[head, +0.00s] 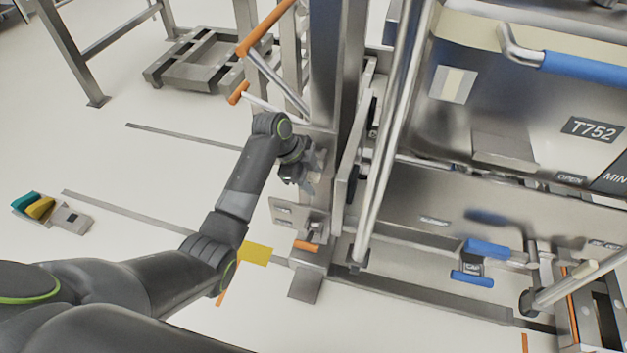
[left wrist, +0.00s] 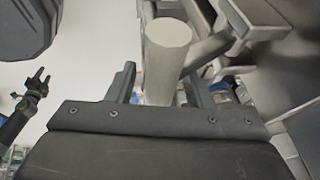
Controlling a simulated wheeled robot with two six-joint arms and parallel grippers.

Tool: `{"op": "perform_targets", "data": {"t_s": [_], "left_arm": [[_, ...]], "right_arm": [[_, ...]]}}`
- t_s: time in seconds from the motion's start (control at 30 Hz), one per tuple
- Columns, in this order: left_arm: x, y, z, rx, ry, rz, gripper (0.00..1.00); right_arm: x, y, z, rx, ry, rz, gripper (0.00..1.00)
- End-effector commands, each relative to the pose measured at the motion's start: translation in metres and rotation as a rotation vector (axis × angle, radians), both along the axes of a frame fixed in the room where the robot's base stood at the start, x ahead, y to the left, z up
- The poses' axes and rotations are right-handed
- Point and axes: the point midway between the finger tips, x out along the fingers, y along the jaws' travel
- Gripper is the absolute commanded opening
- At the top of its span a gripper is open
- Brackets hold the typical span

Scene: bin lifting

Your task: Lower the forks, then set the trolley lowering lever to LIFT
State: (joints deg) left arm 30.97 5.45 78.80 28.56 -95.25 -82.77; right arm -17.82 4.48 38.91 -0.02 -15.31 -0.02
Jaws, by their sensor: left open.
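The steel trolley's mast (head: 335,75) stands upright in the middle of the head view, with orange-gripped handles (head: 265,27) at its upper left. A small lever with an orange grip (head: 306,245) sits low on the mast, below a steel plate with labels (head: 298,214). I cannot read a LIFT marking. My left gripper (head: 312,168) is at the mast, above that plate. In the left wrist view its fingers (left wrist: 161,85) are apart, with a pale cylinder (left wrist: 168,55) showing between or just beyond them; contact is unclear. A dark gripper (left wrist: 36,92), probably my right one, shows at the left.
A large steel bin marked T752 (head: 592,129) with a blue handle (head: 585,65) fills the right side. A low steel platform (head: 195,62) stands at the back left. The floor left of the mast is mostly clear.

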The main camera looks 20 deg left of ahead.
Motion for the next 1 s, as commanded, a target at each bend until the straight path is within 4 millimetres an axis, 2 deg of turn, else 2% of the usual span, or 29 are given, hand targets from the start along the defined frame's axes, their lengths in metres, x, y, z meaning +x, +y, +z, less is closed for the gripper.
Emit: {"op": "perform_targets", "data": {"t_s": [0.13,0.43,0.8,1.0], "left_arm": [[0.0014,-0.0046,-0.0094,-0.001,0.001,-0.001,0.47],[0.0019,-0.0051,-0.0108,0.0,0.0,-0.001,0.47],[0.0019,-0.0046,-0.0107,0.0,0.0,0.0,0.0],[0.0017,-0.0043,-0.011,0.001,-0.002,0.001,0.0]], "right_arm": [[0.0005,0.0,-0.0005,0.0,-0.002,-0.001,0.47],[-0.0036,-0.0002,-0.0005,-0.001,0.004,-0.001,0.47],[-0.0048,-0.0011,-0.0007,-0.002,0.007,-0.002,0.47],[-0.0042,-0.003,-0.0007,-0.004,0.006,0.0,0.47]]}}
